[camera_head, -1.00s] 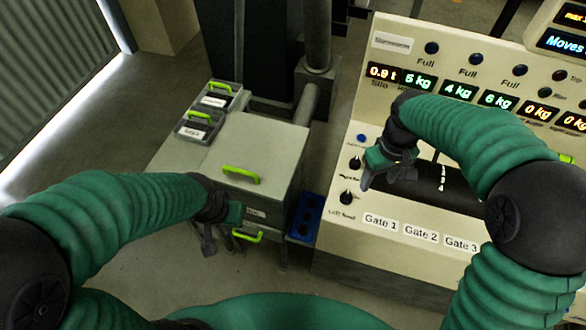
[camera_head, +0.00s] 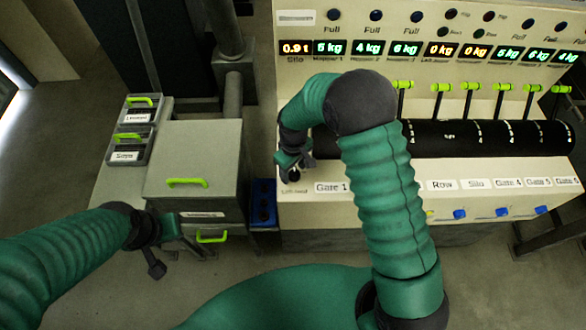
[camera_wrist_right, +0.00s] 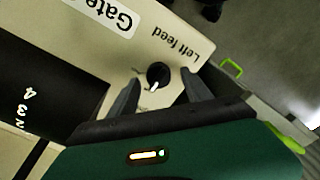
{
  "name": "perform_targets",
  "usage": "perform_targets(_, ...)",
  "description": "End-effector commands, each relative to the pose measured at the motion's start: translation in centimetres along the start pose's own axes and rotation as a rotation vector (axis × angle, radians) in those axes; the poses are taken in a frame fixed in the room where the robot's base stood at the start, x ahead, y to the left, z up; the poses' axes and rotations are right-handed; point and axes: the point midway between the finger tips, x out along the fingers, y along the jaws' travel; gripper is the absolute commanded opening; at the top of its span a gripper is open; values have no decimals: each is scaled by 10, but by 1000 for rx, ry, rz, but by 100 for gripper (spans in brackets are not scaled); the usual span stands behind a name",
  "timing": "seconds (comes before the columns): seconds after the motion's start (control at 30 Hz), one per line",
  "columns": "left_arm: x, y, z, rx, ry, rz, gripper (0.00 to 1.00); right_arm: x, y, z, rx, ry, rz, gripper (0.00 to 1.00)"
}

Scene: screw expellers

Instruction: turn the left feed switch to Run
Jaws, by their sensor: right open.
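The left feed switch is a black knob (camera_wrist_right: 158,76) with a white pointer mark on the cream panel, beside the "Left feed" label, in the right wrist view. In the head view the knob (camera_head: 291,175) is partly hidden by my right gripper (camera_head: 297,168). In the wrist view my right gripper (camera_wrist_right: 160,92) is open, its two dark fingers on either side of the knob. I cannot tell whether they touch it. My left gripper (camera_head: 167,252) hangs low at the left, away from the panel; its fingers are too unclear to read.
A grey cabinet (camera_head: 195,155) with green handles stands left of the panel, with a blue crate (camera_head: 263,203) between them. Gate levers with green tops (camera_head: 440,88) and weight displays (camera_head: 365,48) are behind and right of my right arm.

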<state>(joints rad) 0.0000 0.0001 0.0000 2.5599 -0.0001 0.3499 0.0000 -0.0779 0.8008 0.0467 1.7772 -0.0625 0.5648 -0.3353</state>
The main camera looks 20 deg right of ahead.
Motion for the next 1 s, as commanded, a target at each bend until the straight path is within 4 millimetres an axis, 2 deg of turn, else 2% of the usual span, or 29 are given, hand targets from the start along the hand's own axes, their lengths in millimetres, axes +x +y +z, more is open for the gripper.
perform_targets(0.1, -2, 0, 0, 0, 0, 0, 0, 8, 0, 0, 0, 0, 0, 57)
perform_targets(0.37, -1, 0, 0, 0, 0, 0, 0, 10, 1, -1, 1, 1, 0, 56)
perform_targets(0.8, -1, 0, 0, 0, 0, 0, 0, 9, 1, -1, 1, 2, 1, 0)
perform_targets(1.0, -1, 0, 0, 0, 0, 0, 0, 9, 1, -1, 7, 3, 1, 0)
